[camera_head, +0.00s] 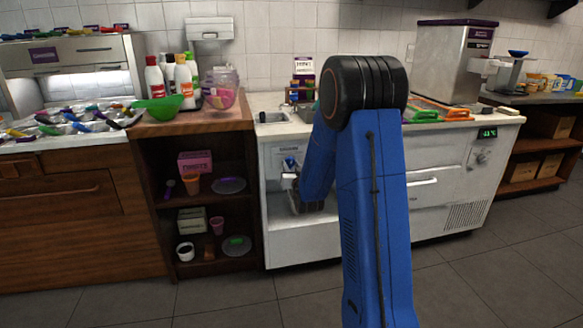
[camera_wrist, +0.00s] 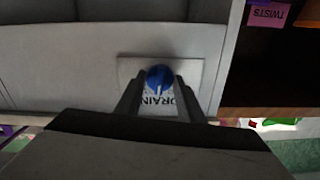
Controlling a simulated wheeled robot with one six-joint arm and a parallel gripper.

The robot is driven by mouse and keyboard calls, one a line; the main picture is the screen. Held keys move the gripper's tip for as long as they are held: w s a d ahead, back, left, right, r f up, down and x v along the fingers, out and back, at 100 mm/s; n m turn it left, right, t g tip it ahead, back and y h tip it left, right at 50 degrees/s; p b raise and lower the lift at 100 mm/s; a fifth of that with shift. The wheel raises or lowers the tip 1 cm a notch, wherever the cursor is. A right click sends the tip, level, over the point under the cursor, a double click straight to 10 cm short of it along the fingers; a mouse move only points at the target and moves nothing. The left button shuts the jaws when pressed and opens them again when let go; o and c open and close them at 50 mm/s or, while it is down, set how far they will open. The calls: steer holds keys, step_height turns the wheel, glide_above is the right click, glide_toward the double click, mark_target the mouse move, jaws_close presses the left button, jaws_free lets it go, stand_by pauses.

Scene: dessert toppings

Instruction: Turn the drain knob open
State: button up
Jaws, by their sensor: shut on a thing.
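The drain knob is a small round blue knob (camera_wrist: 159,78) on a pale plate marked DRAIN (camera_wrist: 193,75), set in the white cabinet front. The wrist view shows it upside down, with a light line across the knob. My gripper (camera_wrist: 161,90) has its two dark fingers on either side of the knob and is shut on it. In the head view the knob shows as a small blue spot (camera_head: 290,162) on the cabinet front, and my gripper (camera_head: 289,182) is there at the plate, partly hidden by my blue arm.
An open shelf unit (camera_head: 148,200) with cups, plates and a pink box (camera_head: 195,162) stands just left of the cabinet. The tiled floor (camera_head: 480,270) in front is clear.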

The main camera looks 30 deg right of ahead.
steer(key=m, duration=0.3)
steer(key=shift+m, duration=2.2)
steer(key=o, duration=1.1)
steer(key=shift+c, duration=0.2)
steer(key=shift+s, duration=0.1)
